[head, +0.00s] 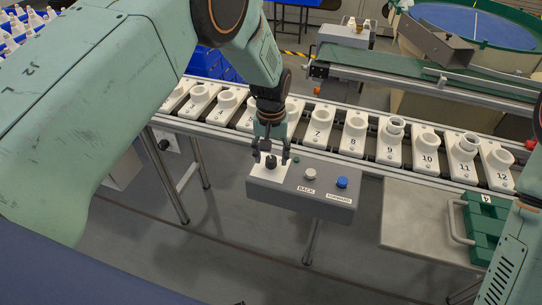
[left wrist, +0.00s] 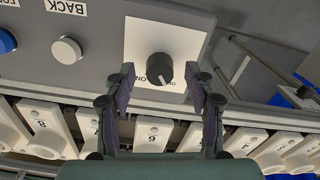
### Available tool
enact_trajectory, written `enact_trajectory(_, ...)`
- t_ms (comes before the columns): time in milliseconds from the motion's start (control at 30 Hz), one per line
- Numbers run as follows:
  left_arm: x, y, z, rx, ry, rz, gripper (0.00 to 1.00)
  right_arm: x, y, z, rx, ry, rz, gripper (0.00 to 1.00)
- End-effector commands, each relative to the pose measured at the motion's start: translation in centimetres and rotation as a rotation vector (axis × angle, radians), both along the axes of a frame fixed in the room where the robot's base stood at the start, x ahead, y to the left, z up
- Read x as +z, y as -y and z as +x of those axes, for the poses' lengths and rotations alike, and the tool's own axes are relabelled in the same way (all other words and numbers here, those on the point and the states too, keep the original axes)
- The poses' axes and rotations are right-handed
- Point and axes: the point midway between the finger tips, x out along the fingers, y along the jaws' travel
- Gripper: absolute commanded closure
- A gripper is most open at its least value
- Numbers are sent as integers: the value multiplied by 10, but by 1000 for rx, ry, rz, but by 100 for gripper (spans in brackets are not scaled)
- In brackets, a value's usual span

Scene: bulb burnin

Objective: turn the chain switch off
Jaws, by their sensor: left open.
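The chain switch is a black rotary knob (head: 271,162) on a white plate at the left end of a grey control box (head: 325,204). In the left wrist view the knob (left wrist: 159,66) stands between and just beyond my fingertips, with a white pointer mark and an ON label beside it. The other label is partly hard to read. My left gripper (head: 271,155) is open and points down over the knob; its two fingers (left wrist: 161,95) are apart, one on each side, with no clear contact. My right gripper is out of view; only part of my right arm shows at the right edge.
The box also has a white BACK button (head: 310,174) and a blue FORWARD button (head: 342,183). Behind it runs a conveyor with numbered white sockets (head: 353,133). A grey table (head: 415,222) with a green case (head: 484,225) stands at the right.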

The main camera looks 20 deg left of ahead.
Motion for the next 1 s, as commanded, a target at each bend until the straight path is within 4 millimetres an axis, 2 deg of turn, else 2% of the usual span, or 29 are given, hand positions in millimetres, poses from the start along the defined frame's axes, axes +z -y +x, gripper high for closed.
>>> enact_trajectory(300, 63, 0, 1, 1, 4, 0, 46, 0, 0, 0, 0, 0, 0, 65)
enact_trajectory(500, 96, 0, 1, 0, 1, 0, 46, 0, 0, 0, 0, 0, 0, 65)
enact_trajectory(700, 112, 0, 0, -1, -2, 1, 46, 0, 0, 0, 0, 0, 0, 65)
enact_trajectory(1000, 113, 0, 0, 0, -2, 1, 46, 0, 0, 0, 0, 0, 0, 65)
